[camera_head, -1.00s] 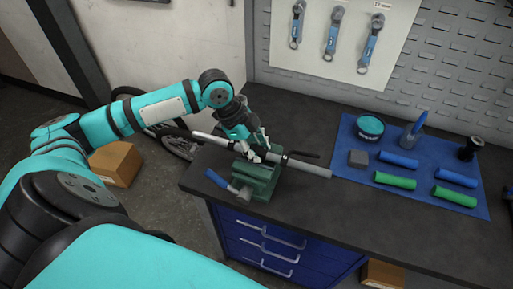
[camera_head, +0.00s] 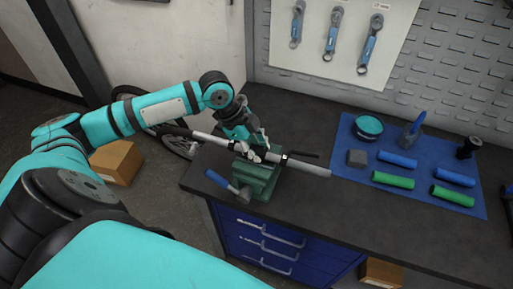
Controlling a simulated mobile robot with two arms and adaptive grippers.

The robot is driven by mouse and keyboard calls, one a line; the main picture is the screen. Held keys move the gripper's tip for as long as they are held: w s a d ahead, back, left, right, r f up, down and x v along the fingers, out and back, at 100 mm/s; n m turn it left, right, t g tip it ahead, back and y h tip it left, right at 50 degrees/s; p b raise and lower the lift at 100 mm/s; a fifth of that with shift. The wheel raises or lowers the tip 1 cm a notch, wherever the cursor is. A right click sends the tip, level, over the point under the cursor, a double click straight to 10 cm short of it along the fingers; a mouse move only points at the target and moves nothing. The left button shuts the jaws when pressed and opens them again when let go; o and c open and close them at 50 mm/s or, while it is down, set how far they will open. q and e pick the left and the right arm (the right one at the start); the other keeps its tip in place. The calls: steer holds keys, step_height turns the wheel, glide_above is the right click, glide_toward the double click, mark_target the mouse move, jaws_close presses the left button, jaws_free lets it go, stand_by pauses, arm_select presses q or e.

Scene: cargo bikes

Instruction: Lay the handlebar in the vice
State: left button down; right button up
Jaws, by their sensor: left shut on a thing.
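The handlebar (camera_head: 308,167) is a light grey straight tube with dark fittings. It lies across the top of the green vice (camera_head: 255,180), with its ends sticking out on both sides. The vice stands near the front left edge of the workbench, its blue handle (camera_head: 221,181) pointing to the left. My left gripper (camera_head: 255,153) is at the top of the vice, shut on the handlebar near its middle. The fingers partly hide the tube and the jaws, so I cannot tell how deep the tube sits between them. My right gripper is not in view.
Wrenches (camera_head: 333,35) hang on the wall behind. A cardboard box (camera_head: 116,162) and a bicycle wheel are on the floor left.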

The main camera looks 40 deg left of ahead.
arm_select(q)
steer(key=shift+s+d+f, duration=0.1)
steer(key=shift+s+f, duration=0.2)
steer(key=shift+f, duration=0.1)
steer(key=c, duration=0.9)
jaws_free()
steer(key=shift+w, duration=0.1)
steer(key=shift+r, duration=0.25)
steer(key=v, duration=1.1)
steer(key=shift+r, duration=0.35)
